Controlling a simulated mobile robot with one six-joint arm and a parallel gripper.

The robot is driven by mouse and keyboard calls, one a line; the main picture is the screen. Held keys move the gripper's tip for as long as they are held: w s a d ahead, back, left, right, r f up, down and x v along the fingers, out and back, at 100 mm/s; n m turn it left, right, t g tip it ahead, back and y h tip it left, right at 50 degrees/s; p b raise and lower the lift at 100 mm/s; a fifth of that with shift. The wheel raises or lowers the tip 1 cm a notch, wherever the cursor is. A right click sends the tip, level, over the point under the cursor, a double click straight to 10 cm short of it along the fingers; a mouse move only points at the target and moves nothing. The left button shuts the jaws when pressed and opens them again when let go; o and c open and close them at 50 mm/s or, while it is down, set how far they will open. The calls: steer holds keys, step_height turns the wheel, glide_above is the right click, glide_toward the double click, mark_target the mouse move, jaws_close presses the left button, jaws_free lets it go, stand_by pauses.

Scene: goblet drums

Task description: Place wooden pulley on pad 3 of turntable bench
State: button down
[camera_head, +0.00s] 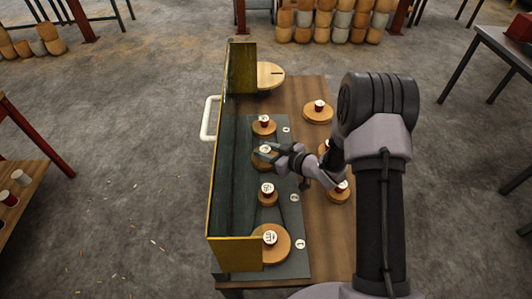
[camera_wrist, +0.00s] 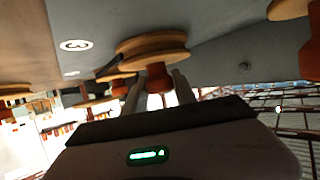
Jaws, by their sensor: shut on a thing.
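My gripper (camera_head: 272,151) is low over the dark grey mat (camera_head: 288,215) of the bench. In the wrist view, my gripper (camera_wrist: 159,90) has its two fingers closed around the red-brown knob of a wooden pulley (camera_wrist: 152,48). The same pulley (camera_head: 262,158) shows partly behind the fingers in the head view. The wrist view is tilted, with a white disc marked 3 (camera_wrist: 75,44) on the mat beside the pulley. I cannot tell whether the pulley touches the mat.
Neighbouring pulleys stand on the mat, one behind (camera_head: 264,127) and two in front (camera_head: 268,196) (camera_head: 275,250). Another pulley (camera_head: 318,115) is on the wooden top at right. A yellow-edged dark wall (camera_head: 228,170) runs along the left. A round wooden piece (camera_head: 270,75) is at the back.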

steer(key=c, duration=1)
jaws_free()
